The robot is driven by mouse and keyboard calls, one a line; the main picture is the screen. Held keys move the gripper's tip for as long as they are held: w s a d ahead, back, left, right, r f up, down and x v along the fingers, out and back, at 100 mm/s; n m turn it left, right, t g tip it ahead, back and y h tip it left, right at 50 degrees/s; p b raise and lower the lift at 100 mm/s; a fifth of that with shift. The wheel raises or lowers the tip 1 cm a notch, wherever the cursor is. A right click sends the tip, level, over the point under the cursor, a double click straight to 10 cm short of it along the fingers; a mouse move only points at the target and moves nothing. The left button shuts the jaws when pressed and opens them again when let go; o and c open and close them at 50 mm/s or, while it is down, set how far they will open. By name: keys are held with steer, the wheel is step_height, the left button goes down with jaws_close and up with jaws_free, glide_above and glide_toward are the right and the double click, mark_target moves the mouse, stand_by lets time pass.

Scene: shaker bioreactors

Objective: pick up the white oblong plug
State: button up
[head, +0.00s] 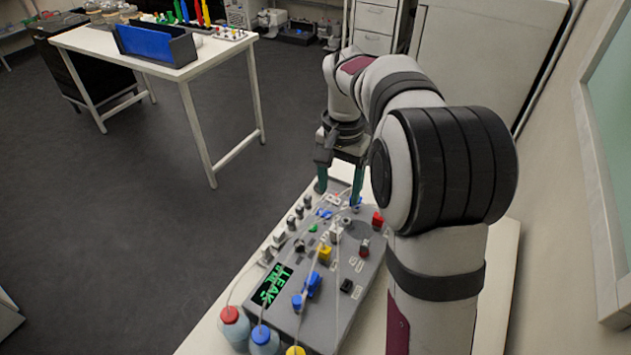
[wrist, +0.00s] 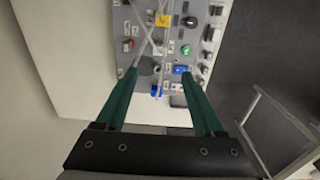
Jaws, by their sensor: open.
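A small white upright piece (head: 335,232), which looks like the white oblong plug, stands on the grey device panel (head: 345,300) just behind a yellow part. In the wrist view the plug cannot be told apart clearly among the small parts and tubes. My gripper (head: 338,190) has two green fingers, spread apart over the far end of the panel. In the wrist view the gripper (wrist: 159,75) is open, with nothing held between the fingers. The white piece is nearer the head camera than the fingertips.
The panel carries a yellow part (head: 324,255), a red part (head: 377,219), blue parts (head: 313,286) and a row of grey knobs (head: 291,223). Thin tubes run across it to several capped bottles (head: 233,324). A white table (head: 207,70) stands behind left.

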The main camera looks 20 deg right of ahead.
mark_target(336, 229)
step_height(336, 229, down, 14)
steer(key=shift+r, duration=0.1)
jaws_close()
stand_by(0.4)
